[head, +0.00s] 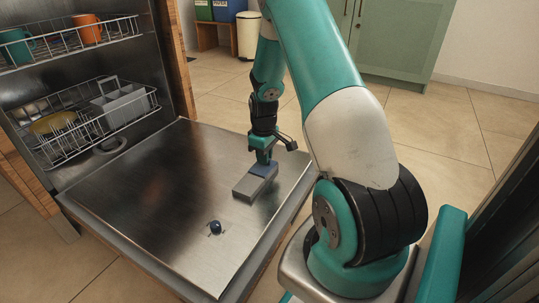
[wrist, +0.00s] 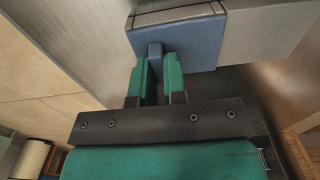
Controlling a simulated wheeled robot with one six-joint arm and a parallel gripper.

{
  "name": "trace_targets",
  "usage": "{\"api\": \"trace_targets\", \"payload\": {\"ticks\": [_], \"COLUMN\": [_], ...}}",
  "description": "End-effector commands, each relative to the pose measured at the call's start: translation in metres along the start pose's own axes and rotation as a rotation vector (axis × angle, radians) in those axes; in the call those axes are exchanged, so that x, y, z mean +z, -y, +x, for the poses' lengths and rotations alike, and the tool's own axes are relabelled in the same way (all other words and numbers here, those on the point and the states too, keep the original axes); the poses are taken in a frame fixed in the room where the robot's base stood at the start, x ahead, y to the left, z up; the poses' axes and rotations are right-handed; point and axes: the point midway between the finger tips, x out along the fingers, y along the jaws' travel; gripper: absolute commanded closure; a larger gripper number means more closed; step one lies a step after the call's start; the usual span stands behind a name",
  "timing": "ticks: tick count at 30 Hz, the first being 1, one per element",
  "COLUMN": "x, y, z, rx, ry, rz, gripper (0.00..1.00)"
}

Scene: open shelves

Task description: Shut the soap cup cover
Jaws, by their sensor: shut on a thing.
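The soap cup (head: 248,188) is a grey block on the inner face of the lowered dishwasher door. Its cover (head: 264,170) is a blue piece at the far end of the block, partly hidden by my gripper (head: 263,156). In the wrist view the blue cover (wrist: 195,45) shows as a flat panel beside the grey cup body (wrist: 265,35). My gripper (wrist: 157,68) has its green fingers closed around the small blue tab (wrist: 154,50) on the cover. I cannot tell exactly how far the cover is tilted.
The open door (head: 150,200) lies nearly flat, with a dark round knob (head: 215,227) toward its front. The lower rack (head: 95,125) and upper rack (head: 70,42) hold dishes at the left. Tiled floor lies beyond the door, with a white bin (head: 248,35) at the back.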

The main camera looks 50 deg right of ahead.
Motion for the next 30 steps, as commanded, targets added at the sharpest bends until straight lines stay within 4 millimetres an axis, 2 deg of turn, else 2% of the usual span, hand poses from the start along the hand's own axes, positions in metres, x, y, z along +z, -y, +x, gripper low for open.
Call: {"api": "trace_targets", "payload": {"ticks": [10, 11, 13, 14, 23, 26, 30], "x": [-0.004, -0.004, -0.004, -0.004, -0.004, -0.004, -0.004], "y": [-0.002, -0.002, -0.002, -0.002, -0.001, -0.001, -0.001], "z": [0.0, 0.0, 0.0, 0.0, -0.003, -0.013, -0.043], "rx": [0.006, 0.006, 0.006, 0.005, 0.002, 0.003, 0.003], "ry": [-0.001, -0.001, -0.001, -0.001, 0.0, -0.001, -0.002], "rz": [-0.009, -0.009, -0.009, -0.009, -0.01, -0.01, -0.01], "gripper": [1.0, 0.81, 0.65, 0.62, 0.62, 0.62, 0.62]}}
